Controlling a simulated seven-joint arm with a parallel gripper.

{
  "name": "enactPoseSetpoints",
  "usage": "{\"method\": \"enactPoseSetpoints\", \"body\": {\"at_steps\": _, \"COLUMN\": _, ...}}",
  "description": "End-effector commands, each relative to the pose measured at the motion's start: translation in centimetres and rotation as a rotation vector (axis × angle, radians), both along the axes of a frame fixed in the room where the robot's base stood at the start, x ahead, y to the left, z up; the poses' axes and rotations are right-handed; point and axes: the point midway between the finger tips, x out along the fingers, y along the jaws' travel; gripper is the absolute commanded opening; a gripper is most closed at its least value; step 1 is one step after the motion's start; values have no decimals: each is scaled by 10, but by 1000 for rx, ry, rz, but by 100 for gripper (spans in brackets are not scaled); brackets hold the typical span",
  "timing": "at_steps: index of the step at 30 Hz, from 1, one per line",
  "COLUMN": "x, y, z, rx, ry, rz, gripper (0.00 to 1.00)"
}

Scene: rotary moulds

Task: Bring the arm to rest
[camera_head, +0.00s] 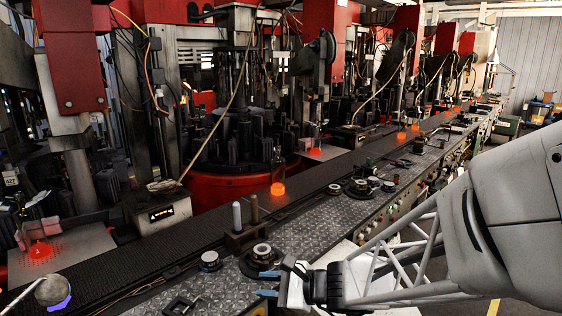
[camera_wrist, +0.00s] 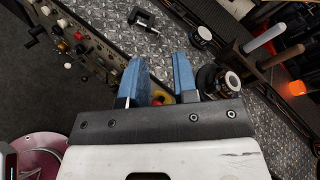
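My gripper (camera_head: 267,284) is at the front centre of the head view, above the metal tread-plate ledge (camera_head: 222,287). Its two blue fingers point left there. In the wrist view my gripper (camera_wrist: 159,77) shows its fingers apart, with a clear gap between them. A small red and yellow thing (camera_wrist: 161,97) shows low in that gap, partly hidden by the gripper's body; I cannot tell how far below it is. Nothing is seen held between the fingers. My arm reaches in from the right.
A round metal mould part (camera_head: 261,252) and a brown holder with two upright rods (camera_head: 246,228) stand close to my gripper. A dark conveyor (camera_head: 318,190) carries glowing orange glass (camera_head: 278,189). Red machines (camera_head: 228,186) line the far side. Knobs line the ledge's front.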

Motion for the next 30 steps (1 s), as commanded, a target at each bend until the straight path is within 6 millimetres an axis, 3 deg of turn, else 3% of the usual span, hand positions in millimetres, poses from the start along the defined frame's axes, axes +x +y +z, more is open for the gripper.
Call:
{"method": "enactPoseSetpoints", "body": {"at_steps": 14, "x": -79, "y": -40, "z": 22, "rx": -431, "ry": -238, "rz": 355, "gripper": 27}}
{"method": "enactPoseSetpoints", "body": {"at_steps": 30, "x": -143, "y": -130, "z": 40, "rx": -990, "ry": -479, "rz": 700, "gripper": 27}}
